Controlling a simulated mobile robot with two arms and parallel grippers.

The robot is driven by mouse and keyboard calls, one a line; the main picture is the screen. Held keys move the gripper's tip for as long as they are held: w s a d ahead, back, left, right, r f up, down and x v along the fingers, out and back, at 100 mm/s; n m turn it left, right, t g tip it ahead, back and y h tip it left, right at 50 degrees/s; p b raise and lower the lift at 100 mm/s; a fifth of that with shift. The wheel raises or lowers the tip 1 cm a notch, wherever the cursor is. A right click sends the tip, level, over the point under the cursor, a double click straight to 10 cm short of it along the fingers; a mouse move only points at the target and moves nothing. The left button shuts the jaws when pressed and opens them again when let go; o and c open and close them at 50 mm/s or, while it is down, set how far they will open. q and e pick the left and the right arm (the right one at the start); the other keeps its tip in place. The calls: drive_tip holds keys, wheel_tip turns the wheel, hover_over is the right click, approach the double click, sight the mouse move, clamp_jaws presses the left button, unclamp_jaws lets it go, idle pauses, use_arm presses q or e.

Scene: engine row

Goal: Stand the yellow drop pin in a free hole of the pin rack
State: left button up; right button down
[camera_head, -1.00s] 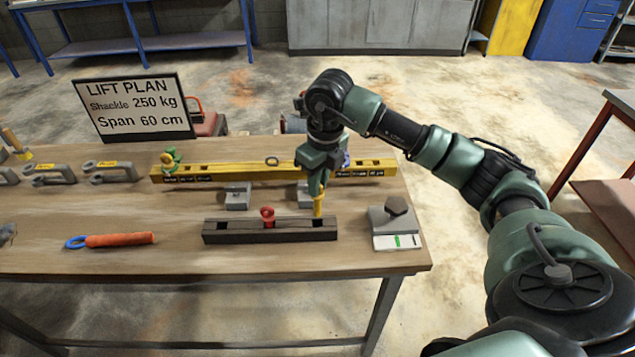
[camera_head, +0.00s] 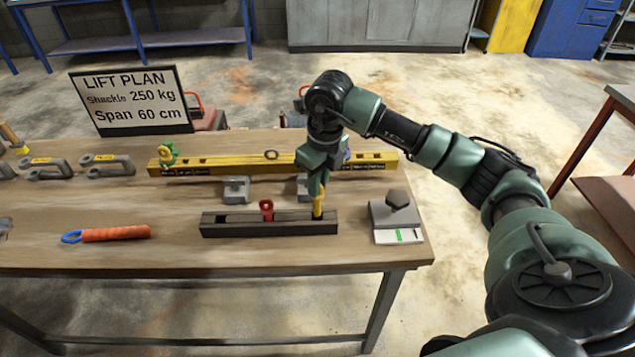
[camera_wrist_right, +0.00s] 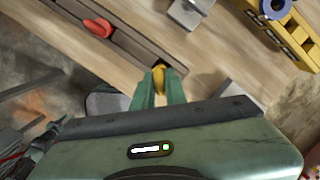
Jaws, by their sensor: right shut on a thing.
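The yellow drop pin (camera_head: 318,206) is upright at the right-hand hole of the dark pin rack (camera_head: 250,229). My right gripper (camera_head: 317,188) is shut on its upper part from above. Its lower end is at the hole; how deep it sits is hard to tell. The right wrist view also shows the pin (camera_wrist_right: 159,75) between my green fingertips (camera_wrist_right: 158,88). A red pin (camera_head: 267,210) stands in the middle hole of the rack. The left hole (camera_head: 222,218) looks dark and empty. My left gripper is not in view.
A yellow beam (camera_head: 225,165) lies behind the rack on grey supports. A grey block with a dark hex piece (camera_head: 397,213) stands to the right. An orange-handled tool (camera_head: 115,233) and grey shackles (camera_head: 105,165) lie left. A lift plan sign (camera_head: 132,100) stands behind.

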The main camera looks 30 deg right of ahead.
sight(317, 199)
drive_tip(key=shift+f+b, duration=1.75)
drive_tip(key=shift+f, duration=0.6)
drive_tip(key=c, duration=1.4)
unclamp_jaws()
drive_tip(key=shift+o, duration=0.2)
drive_tip(key=r, duration=0.2)
drive_tip(key=r+b, duration=0.1)
drive_tip(key=r, duration=0.2)
drive_tip(key=s+r, duration=0.1)
drive_tip(key=r, duration=0.1)
drive_tip(key=shift+d+r, duration=0.15)
drive_tip(key=shift+r, duration=0.25)
drive_tip(key=shift+f, duration=0.1)
